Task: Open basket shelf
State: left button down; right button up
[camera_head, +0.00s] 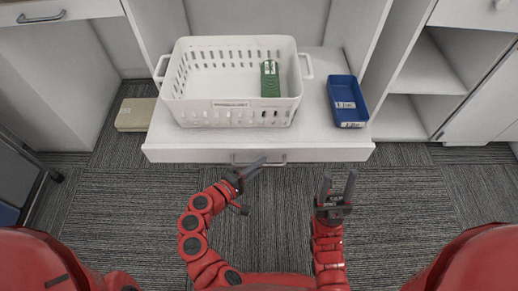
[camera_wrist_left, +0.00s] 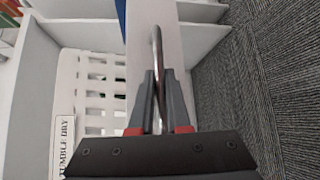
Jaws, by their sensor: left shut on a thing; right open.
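The white basket shelf (camera_head: 330,143) stands out between the white cabinet panels, with a white perforated basket (camera_head: 200,110) on it. Its front has a metal bar handle (camera_head: 283,158). My left gripper (camera_head: 255,167) is at the handle, partly covering it. In the left wrist view, the fingers of my left gripper (camera_wrist_left: 159,92) are shut on the handle (camera_wrist_left: 156,50), one on each side of the bar. My right gripper (camera_head: 338,188) is open and empty over the carpet, to the right of the handle and apart from the shelf.
A green item (camera_head: 269,80) is in the basket, and a blue tray (camera_head: 347,101) sits at the shelf's right. A beige box (camera_head: 135,114) is on the floor at left. A dark chair-like object (camera_head: 20,180) is at far left. Carpet in front is clear.

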pick_arm(q)
jog(key=shift+s, duration=2.9)
jog(key=c, duration=0.9)
grip_release()
jog(key=shift+p+v, duration=0.45)
jog(key=shift+v, duration=8.25)
